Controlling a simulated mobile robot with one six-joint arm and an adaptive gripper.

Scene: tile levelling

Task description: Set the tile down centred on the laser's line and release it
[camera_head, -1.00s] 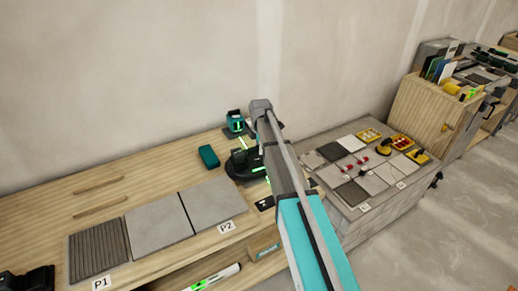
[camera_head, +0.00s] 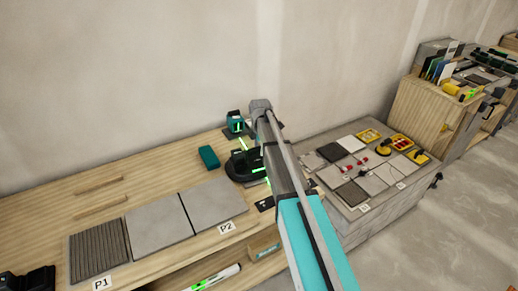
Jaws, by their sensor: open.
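A teal laser level (camera_head: 235,122) stands at the back of the wooden bench, near the wall. I cannot pick out the tile to be set at the line; the gripper and my arm cover that spot.
Larger tiles lie at the front left: a ribbed dark one (camera_head: 98,250) by label P1 and two plain grey ones (camera_head: 160,222) (camera_head: 213,204) by P2. A teal box (camera_head: 208,157) lies left of the gripper. A grey side table (camera_head: 352,208) holds several tiles and tools.

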